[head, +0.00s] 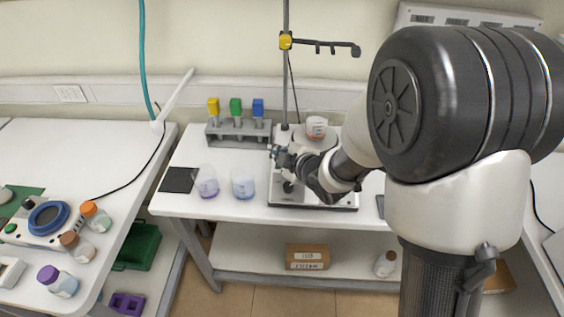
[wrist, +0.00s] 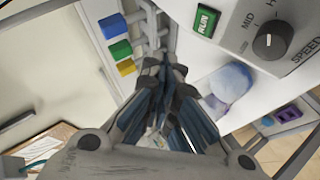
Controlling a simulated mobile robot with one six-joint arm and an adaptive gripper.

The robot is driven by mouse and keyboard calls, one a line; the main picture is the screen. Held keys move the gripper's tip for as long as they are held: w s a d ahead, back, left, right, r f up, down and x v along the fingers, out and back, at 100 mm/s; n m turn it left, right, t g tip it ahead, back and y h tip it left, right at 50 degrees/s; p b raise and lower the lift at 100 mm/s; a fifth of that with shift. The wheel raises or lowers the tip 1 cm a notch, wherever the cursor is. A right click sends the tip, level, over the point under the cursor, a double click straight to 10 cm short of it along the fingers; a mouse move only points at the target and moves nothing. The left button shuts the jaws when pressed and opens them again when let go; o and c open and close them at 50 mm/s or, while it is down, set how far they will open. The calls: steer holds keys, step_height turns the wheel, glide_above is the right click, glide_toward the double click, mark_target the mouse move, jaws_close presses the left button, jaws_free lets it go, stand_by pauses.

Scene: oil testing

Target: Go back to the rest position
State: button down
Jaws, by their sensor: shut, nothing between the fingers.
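My gripper (head: 276,153) is over the front left of the hotplate stirrer (head: 318,206) on the white table in the head view. In the wrist view my gripper (wrist: 166,72) has its fingers together with nothing between them. The stirrer's control panel, with a green RUN button (wrist: 206,21) and a dark speed knob (wrist: 273,40), is close to the fingers at the upper right. My arm comes in from the right and hides part of the stirrer and the table.
A grey rack (head: 238,138) with yellow, green and blue capped items stands behind. A jar (head: 316,127) is on the stirrer's plate. A metal stand (head: 286,80) rises behind it.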

stand_by(0.6)
steer(key=s+d+r+m+g+h, duration=0.1)
steer(key=s+d+r+m+h, duration=0.2)
steer(key=s+d+r+m, duration=0.3)
steer(key=s+d+r+m+g+h, duration=0.1)
steer(key=s+d+r+m+h, duration=0.3)
steer(key=d, duration=0.5)
steer(key=s+d+m+g, duration=0.1)
steer(key=s+m, duration=0.3)
steer(key=s, duration=0.7)
steer(key=s+d+r+m+g, duration=0.1)
steer(key=s+m+g, duration=0.2)
steer(key=s, duration=0.8)
steer(key=shift+s+d+r+m+y, duration=0.2)
steer(key=shift+s+r+m+y, duration=0.1)
steer(key=shift+m, duration=0.3)
